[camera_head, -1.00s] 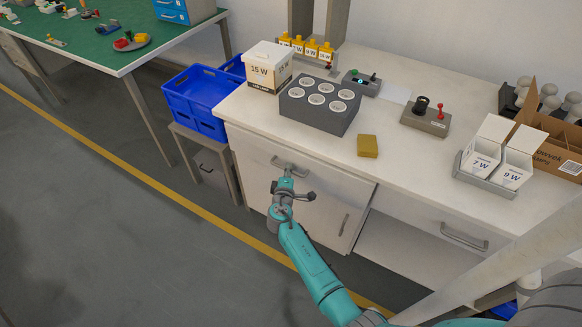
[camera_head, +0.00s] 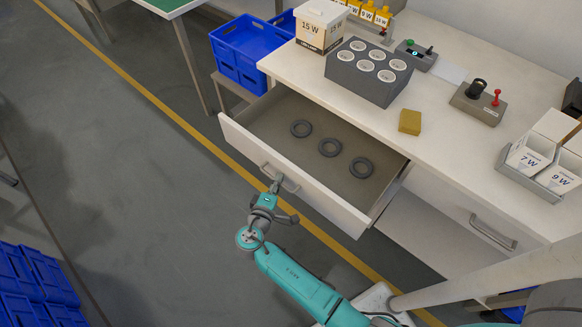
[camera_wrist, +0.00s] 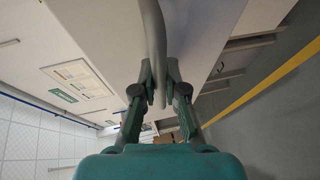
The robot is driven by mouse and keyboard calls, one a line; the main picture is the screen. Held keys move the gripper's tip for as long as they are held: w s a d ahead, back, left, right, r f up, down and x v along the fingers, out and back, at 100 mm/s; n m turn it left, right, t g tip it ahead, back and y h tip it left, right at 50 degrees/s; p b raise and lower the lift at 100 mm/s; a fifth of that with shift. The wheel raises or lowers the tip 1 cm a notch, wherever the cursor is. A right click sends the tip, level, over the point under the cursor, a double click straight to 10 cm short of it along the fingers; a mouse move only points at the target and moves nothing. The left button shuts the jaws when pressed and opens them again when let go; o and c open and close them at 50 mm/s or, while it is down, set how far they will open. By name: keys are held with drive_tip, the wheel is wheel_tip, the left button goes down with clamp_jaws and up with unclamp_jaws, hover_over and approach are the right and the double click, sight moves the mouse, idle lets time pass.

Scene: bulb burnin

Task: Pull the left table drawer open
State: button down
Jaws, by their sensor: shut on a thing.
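The left table drawer (camera_head: 300,179) stands pulled well out from under the white worktop.
On the worktop (camera_head: 450,140) stand a grey socket block (camera_head: 368,72), a 15 W box (camera_head: 320,25), a yellow sponge (camera_head: 410,122) and a control box (camera_head: 478,102). Blue crates (camera_head: 240,50) stand left of the table. Open floor lies in front of the drawer.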

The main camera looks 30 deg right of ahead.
drive_tip(key=shift+s+a, duration=0.25)
drive_tip(key=shift+a, duration=0.45)
drive_tip(key=shift+s+a, duration=0.25)
drive_tip(key=shift+a, duration=0.4)
drive_tip(key=shift+s+a, duration=0.25)
drive_tip(key=shift+a, duration=0.45)
drive_tip(key=c, duration=1.2)
unclamp_jaws()
drive_tip(key=v, duration=1.2)
